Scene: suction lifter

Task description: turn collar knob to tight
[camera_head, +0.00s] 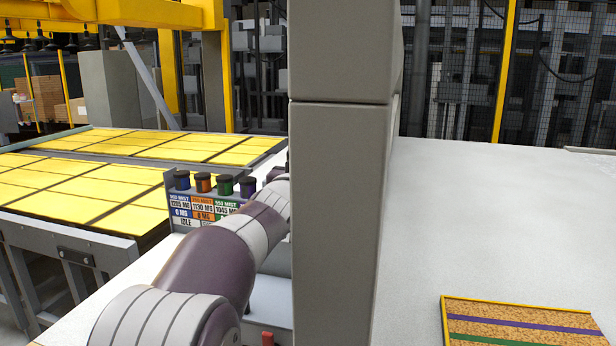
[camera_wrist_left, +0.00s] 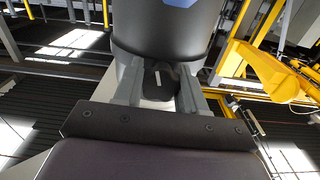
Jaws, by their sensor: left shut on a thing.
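My left arm reaches from the lower left in the head view and passes behind a grey column, which hides its gripper there. In the left wrist view my left gripper (camera_wrist_left: 160,92) is shut on a dark knob (camera_wrist_left: 158,78), which I take for the collar knob. A short white mark shows on it. A large dark grey cylinder (camera_wrist_left: 165,32) is just beyond the fingers. The knob's setting cannot be read. My right gripper is not in view.
The tall grey column (camera_head: 335,200) blocks the middle of the head view. A panel (camera_head: 190,226) with several coloured caps and labels stands behind my left arm. Yellow panels (camera_head: 90,185) lie at the left. A striped board (camera_head: 520,325) lies on the white surface (camera_head: 480,230), otherwise clear.

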